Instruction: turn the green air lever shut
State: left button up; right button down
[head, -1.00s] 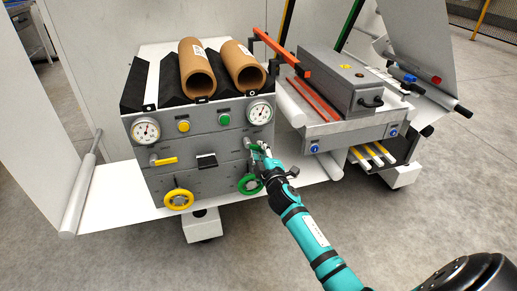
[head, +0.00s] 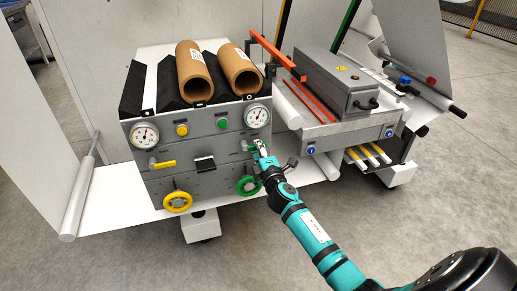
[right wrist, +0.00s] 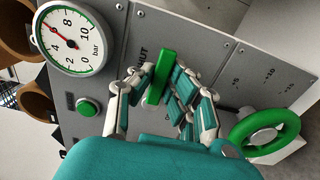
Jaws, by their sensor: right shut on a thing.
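The green air lever (right wrist: 161,76) is on the grey panel, between my right gripper's fingers in the right wrist view. Lettering ending in "UT" is on the panel beside it. In the head view the lever (head: 250,146) is small and partly hidden by the gripper. My right gripper (right wrist: 155,92) is shut on the lever; it also shows in the head view (head: 263,150). My left gripper is not in view.
A green handwheel (head: 247,186) sits just below the lever, close to my wrist. A pressure gauge (head: 257,116) and a green button (head: 222,123) are above. A yellow lever (head: 163,165) and yellow handwheel (head: 178,202) are on the panel's left.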

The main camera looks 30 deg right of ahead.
jog(key=c, duration=1.3)
grip_release()
jog(key=v, duration=1.2)
jog(key=shift+s, duration=0.1)
